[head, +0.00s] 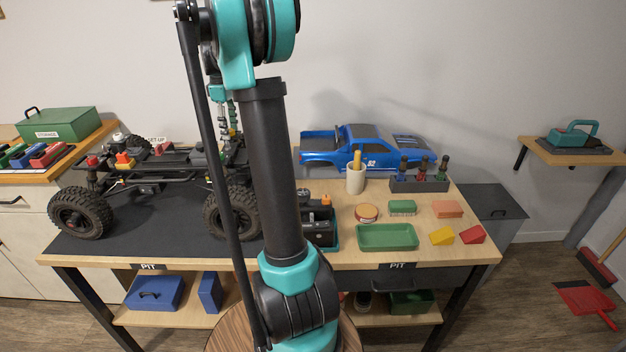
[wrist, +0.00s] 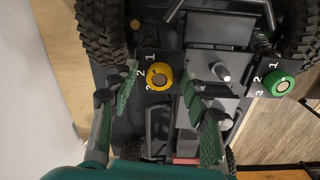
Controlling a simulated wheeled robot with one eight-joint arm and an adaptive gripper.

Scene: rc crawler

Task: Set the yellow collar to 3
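The yellow collar (wrist: 159,76) is a round knob with a pale centre on a dark plate of the crawler in the wrist view. The white marks 1 and 2 show on the plate at its left side, with the 3 partly unclear below. I cannot make out which number it points to. My gripper (wrist: 160,85) is open, with one green-padded finger on each side of the collar. I cannot tell whether the pads touch it. In the head view the crawler (head: 150,170) stands on the bench, and my arm hides the collar and gripper.
A green collar (wrist: 279,83) with its own 1, 2, 3 marks sits to the right of the yellow one. Crawler tyres (wrist: 103,28) and frame parts crowd close around. A blue body shell (head: 365,148) and a green tray (head: 387,248) are on the bench's right side.

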